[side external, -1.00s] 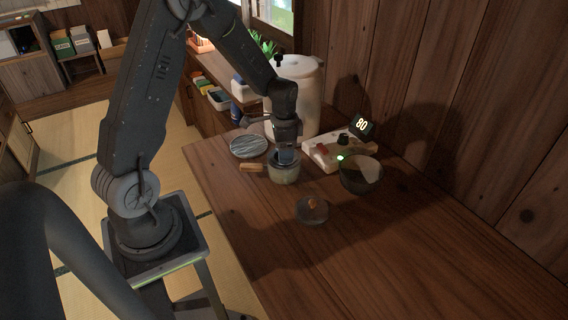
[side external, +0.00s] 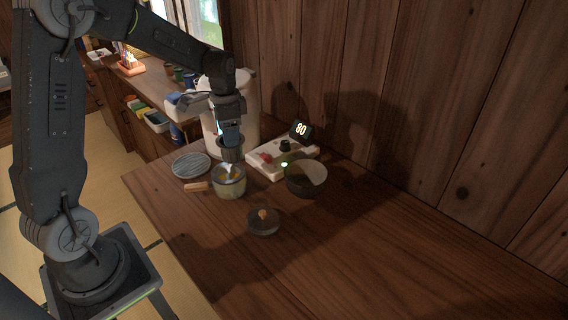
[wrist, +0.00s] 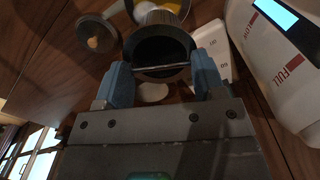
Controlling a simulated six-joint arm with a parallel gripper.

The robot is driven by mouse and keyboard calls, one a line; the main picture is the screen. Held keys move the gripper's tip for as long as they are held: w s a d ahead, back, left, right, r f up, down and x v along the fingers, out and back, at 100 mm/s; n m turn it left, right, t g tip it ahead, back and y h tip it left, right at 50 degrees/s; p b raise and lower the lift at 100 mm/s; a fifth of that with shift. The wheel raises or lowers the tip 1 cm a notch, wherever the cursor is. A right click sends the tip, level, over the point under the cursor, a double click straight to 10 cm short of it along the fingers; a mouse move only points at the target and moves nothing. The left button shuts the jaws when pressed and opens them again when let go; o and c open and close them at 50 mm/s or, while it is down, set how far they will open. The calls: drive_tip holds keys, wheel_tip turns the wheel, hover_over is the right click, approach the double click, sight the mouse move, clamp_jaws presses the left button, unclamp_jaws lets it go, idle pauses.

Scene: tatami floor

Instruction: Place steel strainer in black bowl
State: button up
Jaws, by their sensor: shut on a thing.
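My gripper (side external: 230,133) is shut on the steel strainer (side external: 231,151), a small dark cylindrical cup. In the wrist view the strainer (wrist: 160,42) is between my two blue fingers (wrist: 162,75), its round opening facing the camera. It hangs just above the pot (side external: 229,188), which has a wooden handle (side external: 196,187) and pale and yellow contents. The pot also shows partly behind the strainer in the wrist view. The black bowl (side external: 306,182) stands to the right of the pot, apart from the strainer. The bowl's inside is partly in shadow, and I cannot make it out in the wrist view.
A dark lid with a wooden knob (side external: 263,222) lies in front of the pot. A white control unit (side external: 270,160) and a display reading 80 (side external: 301,130) are behind. A tall white container (side external: 246,105) and a grey round plate (side external: 191,165) stand nearby. The table's right side is clear.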

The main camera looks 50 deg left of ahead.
drive_tip(key=w+d+f+m, duration=0.1)
drive_tip(key=w+d+m, duration=0.1)
drive_tip(key=w+d, duration=0.5)
drive_tip(key=m, duration=0.2)
approach(307, 165)
drive_tip(key=s+d+r, duration=0.2)
drive_tip(key=s+d, duration=0.1)
drive_tip(key=s, duration=0.1)
drive_tip(key=shift+d+f, duration=0.15)
drive_tip(key=shift+f, duration=3.65)
drive_tip(key=shift+f, duration=0.2)
drive_tip(key=o, duration=1.1)
drive_tip(key=shift+o, duration=0.2)
drive_tip(key=shift+r, duration=0.2)
